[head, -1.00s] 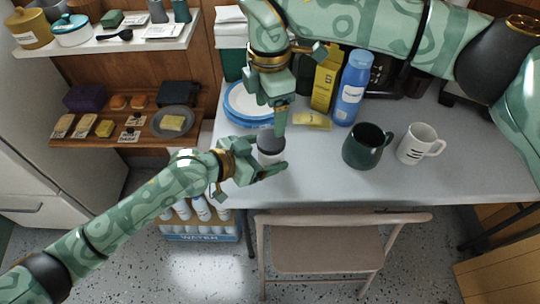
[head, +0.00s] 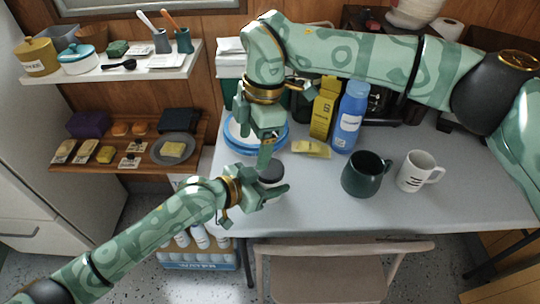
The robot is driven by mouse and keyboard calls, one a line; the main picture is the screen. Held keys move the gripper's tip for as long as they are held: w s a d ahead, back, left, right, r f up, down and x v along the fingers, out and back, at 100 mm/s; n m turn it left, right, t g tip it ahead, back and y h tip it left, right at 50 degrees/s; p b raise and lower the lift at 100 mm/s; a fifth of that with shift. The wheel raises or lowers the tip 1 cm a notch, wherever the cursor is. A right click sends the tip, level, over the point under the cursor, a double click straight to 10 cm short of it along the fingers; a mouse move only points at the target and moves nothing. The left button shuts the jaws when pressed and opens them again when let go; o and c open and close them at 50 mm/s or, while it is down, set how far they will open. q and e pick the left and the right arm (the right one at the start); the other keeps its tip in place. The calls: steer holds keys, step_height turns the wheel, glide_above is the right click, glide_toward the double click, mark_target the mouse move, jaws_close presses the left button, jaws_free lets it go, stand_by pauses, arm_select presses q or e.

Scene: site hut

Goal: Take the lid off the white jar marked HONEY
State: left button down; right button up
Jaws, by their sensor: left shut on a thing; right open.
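A small white jar with a dark lid (head: 271,174) stands near the left front part of the grey table. Most of its white body is hidden behind my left gripper, and its marking cannot be read. My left gripper (head: 279,194) is shut on the jar's body, low down. My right gripper (head: 266,155) is open, pointing down, with its fingertips just above and beside the lid. I cannot tell whether a finger touches the lid.
Blue-rimmed plates (head: 238,140) lie behind the jar. A green mug (head: 365,175) and a white mug (head: 417,171) stand further right. A chair (head: 318,275) is in front.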

steer(key=a+r+m+y, duration=0.4)
steer(key=a+r+y, duration=0.7)
steer(key=a, duration=0.3)
steer(key=w+r+m+t+y, duration=0.2)
steer(key=w+r+m+t, duration=0.4)
steer(key=w+m+t, duration=0.6)
steer(key=w+d+f+m+h, duration=0.2)
steer(key=d+f+m+h, duration=0.15)
steer(key=m, duration=0.45)
steer(key=m+g+h, duration=0.8)
steer(key=g+h, duration=0.3)
glide_above(270, 168)
steer(key=f, duration=1.4)
steer(key=shift+w+a, duration=0.1)
steer(key=shift+w, duration=0.1)
steer(key=shift+s+f, duration=0.2)
steer(key=shift+f, duration=0.1)
step_height(270, 168, down, 7)
steer(key=shift+f, duration=0.15)
steer(key=c, duration=1)
steer(key=n, duration=0.7)
steer(key=o, duration=1.1)
steer(key=shift+c, duration=0.2)
